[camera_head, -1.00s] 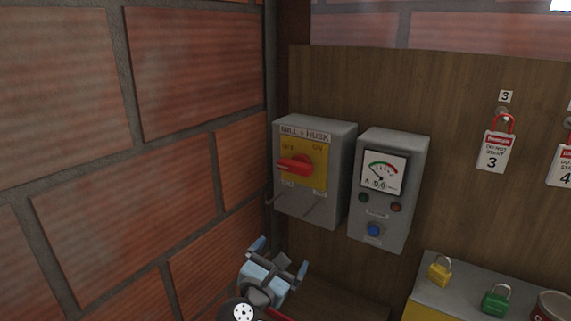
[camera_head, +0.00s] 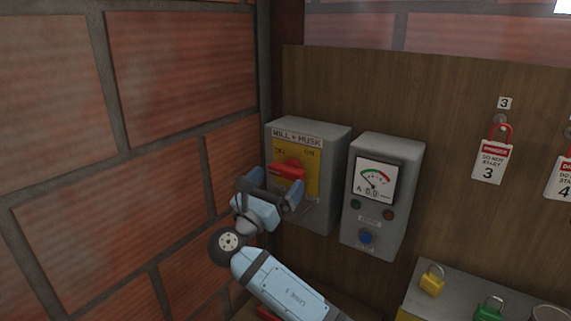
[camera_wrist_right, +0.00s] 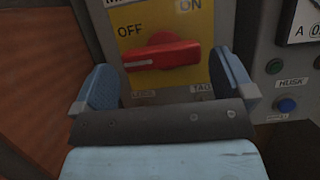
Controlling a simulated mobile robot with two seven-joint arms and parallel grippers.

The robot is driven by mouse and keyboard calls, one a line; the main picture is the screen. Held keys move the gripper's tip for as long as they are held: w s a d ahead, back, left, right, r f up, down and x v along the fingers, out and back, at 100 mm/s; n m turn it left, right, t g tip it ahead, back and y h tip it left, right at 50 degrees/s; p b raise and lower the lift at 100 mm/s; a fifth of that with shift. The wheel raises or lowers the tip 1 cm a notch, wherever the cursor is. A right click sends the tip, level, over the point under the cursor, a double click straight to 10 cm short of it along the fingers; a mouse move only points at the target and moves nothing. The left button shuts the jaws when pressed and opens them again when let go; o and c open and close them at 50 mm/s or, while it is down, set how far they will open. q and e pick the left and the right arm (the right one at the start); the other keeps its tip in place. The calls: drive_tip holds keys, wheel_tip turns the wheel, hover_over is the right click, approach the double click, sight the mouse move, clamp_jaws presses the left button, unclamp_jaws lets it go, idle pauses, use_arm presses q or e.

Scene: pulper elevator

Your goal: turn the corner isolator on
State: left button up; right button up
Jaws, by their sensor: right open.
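The corner isolator is a grey box (camera_head: 335,178) labelled MILL + HUSK, mounted beside the brick corner. Its yellow plate bears a red rotary handle (camera_head: 289,169), also large in the right wrist view (camera_wrist_right: 163,53). The handle lies roughly horizontal, with its end pointing left below OFF; ON is at upper right. My right gripper (camera_head: 272,190) is open just in front of and below the handle. In the right wrist view, its fingers (camera_wrist_right: 164,85) stand apart on either side of the handle's lower area, with no visible grip on it. My left gripper is out of view.
A grey meter box (camera_head: 387,195) with a dial, small lamps and a blue button is close on the right. The brick wall (camera_head: 110,215) is close on the left. Padlocks (camera_head: 432,280) sit on a box at lower right, and red danger tags (camera_head: 491,160) hang on the board.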

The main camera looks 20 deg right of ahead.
sight(282, 174)
drive_tip(key=x, duration=0.2)
drive_tip(key=shift+w+d+r+p, duration=0.2)
drive_tip(key=shift+r+p, duration=0.1)
drive_tip(key=shift+w+d+r, duration=0.1)
drive_tip(key=shift+w+d, duration=0.3)
drive_tip(key=shift+d, duration=0.1)
drive_tip(key=c, duration=0.6)
drive_tip(key=shift+c, duration=0.2)
